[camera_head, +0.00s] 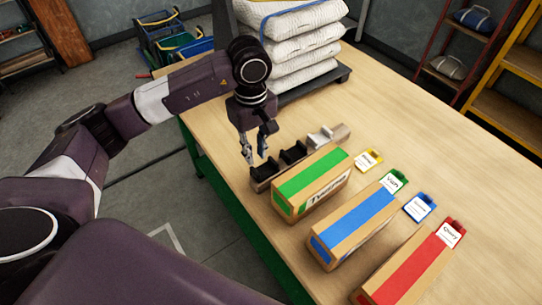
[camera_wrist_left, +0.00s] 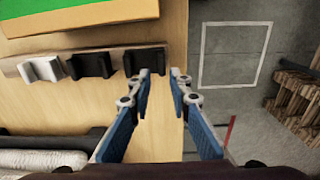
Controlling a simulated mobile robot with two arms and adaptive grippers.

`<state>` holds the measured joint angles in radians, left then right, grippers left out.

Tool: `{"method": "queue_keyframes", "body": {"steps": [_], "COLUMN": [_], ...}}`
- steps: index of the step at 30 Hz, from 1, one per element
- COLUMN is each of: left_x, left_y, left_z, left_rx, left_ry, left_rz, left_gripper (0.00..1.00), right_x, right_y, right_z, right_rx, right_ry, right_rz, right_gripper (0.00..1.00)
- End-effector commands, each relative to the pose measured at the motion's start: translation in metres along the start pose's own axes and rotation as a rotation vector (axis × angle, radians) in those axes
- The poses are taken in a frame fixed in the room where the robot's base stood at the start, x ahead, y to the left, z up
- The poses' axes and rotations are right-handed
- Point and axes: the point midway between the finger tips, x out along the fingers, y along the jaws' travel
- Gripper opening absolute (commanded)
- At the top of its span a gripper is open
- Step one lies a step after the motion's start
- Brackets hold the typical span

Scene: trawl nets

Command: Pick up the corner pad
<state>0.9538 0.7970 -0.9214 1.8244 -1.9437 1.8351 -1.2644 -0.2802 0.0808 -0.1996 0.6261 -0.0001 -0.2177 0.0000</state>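Three small notched pads, which look like corner pads, sit in a row on a narrow strip on the workbench. Two are black: a near-end one (camera_head: 266,171) and a middle one (camera_head: 293,153). The third is a pale grey pad (camera_head: 321,137) at the far end. In the left wrist view the pale pad (camera_wrist_left: 41,70), middle black pad (camera_wrist_left: 90,64) and end black pad (camera_wrist_left: 146,60) also show. My left gripper (camera_wrist_left: 163,74) points down, open and empty, near the end black pad. Its left fingertip overlaps that pad in the view; contact cannot be told. My right gripper is out of view.
Boxes with a green (camera_head: 312,181), blue (camera_head: 352,229) and red (camera_head: 409,273) stripe stand right of the strip, with coloured tags beside them. Stacked white bundles (camera_head: 300,38) stand behind. The bench's left edge (camera_head: 196,145) is close to the strip. The bench's right side is clear.

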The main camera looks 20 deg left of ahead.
Motion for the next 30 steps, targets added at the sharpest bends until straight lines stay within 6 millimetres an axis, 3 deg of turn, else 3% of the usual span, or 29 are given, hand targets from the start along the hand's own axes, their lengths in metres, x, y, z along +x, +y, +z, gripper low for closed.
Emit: {"method": "queue_keyframes", "body": {"steps": [14, 21, 30], "left_x": [0.041, 0.073, 0.079], "left_y": [-0.004, -0.004, -0.003], "left_z": [0.001, 0.000, -0.001], "left_rx": [-0.001, -0.001, 0.000], "left_ry": [-0.004, -0.004, -0.001], "left_rz": [-0.004, -0.001, 0.001], "left_gripper": [0.18, 0.18, 0.17], "right_x": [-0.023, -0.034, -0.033], "right_y": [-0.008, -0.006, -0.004], "right_z": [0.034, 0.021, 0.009], "right_rx": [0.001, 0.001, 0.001], "right_ry": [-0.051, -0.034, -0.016], "right_rz": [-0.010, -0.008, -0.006], "right_gripper": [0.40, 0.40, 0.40]}}
